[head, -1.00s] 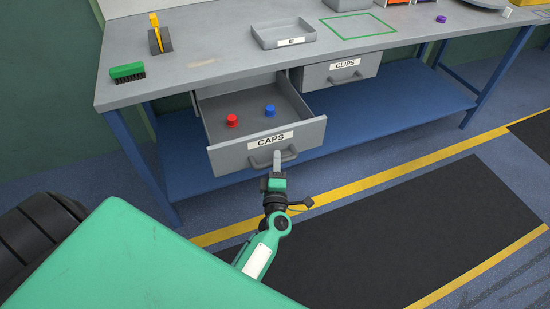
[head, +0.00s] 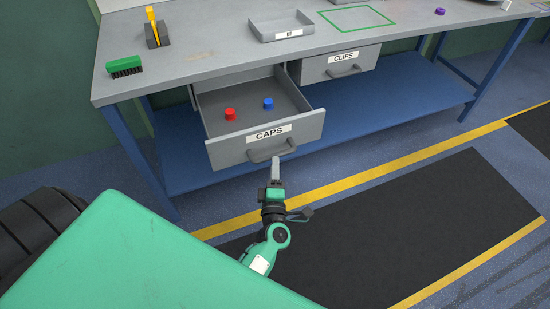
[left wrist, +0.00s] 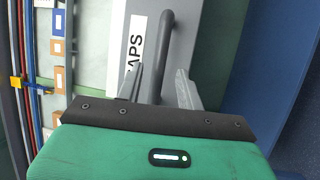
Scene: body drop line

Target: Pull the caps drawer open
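The caps drawer (head: 225,154) stands pulled out from under the bench, its inside showing. A red cap (head: 230,114) and a blue cap (head: 268,103) lie in it. Its front bears a CAPS label and a bar handle (head: 272,150). My left gripper (head: 276,165) is just in front of and below the handle. My right gripper is in neither view.
The clips drawer (head: 325,70) to the right is shut. The bench top (head: 205,68) carries a green brush (head: 125,66), a yellow-handled tool (head: 153,28) and a grey tray (head: 281,27). The floor before the bench is clear.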

